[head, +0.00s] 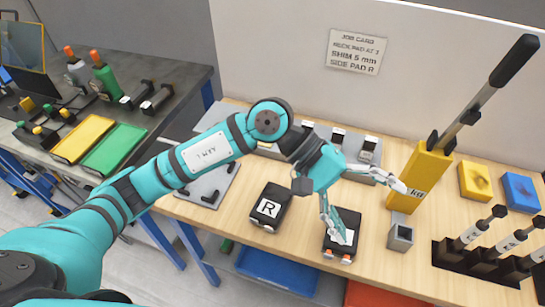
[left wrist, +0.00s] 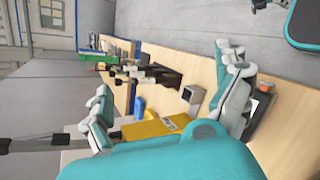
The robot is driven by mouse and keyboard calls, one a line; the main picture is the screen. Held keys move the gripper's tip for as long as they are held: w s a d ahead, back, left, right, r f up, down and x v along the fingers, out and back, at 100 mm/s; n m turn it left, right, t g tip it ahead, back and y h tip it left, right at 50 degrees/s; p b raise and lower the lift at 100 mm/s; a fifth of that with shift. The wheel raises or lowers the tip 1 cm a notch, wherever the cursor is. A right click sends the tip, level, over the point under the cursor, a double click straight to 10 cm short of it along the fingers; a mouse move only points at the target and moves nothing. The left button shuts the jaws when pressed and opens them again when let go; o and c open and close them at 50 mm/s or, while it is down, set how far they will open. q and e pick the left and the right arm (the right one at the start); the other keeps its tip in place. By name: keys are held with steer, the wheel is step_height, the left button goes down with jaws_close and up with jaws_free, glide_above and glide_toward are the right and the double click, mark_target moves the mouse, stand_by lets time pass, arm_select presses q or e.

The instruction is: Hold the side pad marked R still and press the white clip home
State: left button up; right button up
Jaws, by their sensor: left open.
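The side pad marked R (head: 267,208) is a dark block with a white R label, lying on the wooden bench left of my left gripper (head: 372,212). A second dark pad (head: 329,247) with orange ends lies to its right. One finger of my left gripper hangs over that second pad and covers part of its label; I cannot tell whether it touches. The other finger points right, toward the yellow block. The gripper is open and empty; its spread fingers also show in the left wrist view (left wrist: 168,105). I cannot make out the white clip for sure. My right gripper is not visible.
A yellow block (head: 418,172) with a tall lever stands at the back right, a grey square cup (head: 400,238) in front of it. A dark rack (head: 468,263) of handled tools is at right. A grey plate (head: 208,186) lies left. Bare wood surrounds the R pad.

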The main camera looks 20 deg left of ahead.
arm_select(q)
steer(key=w+a+f+m+t+y, duration=0.2)
steer(key=w+a+f+m+y, duration=0.35)
steer(key=a, duration=0.45)
steer(key=t+y, duration=0.1)
steer(key=y, duration=0.5)
glide_toward(272, 201)
steer(key=shift+n, duration=0.25)
steer(key=f+p, duration=0.1)
steer(key=f, duration=0.2)
steer(key=f+p, duration=0.2)
steer(key=f, duration=0.1)
steer(key=f+p, duration=0.2)
steer(key=f, duration=0.1)
steer(key=shift+s+d+f, duration=0.2)
steer(key=shift+s+f, duration=0.05)
steer(key=shift+f, duration=0.5)
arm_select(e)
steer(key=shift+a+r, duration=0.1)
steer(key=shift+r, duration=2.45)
arm_select(q)
steer(key=c, duration=1.5)
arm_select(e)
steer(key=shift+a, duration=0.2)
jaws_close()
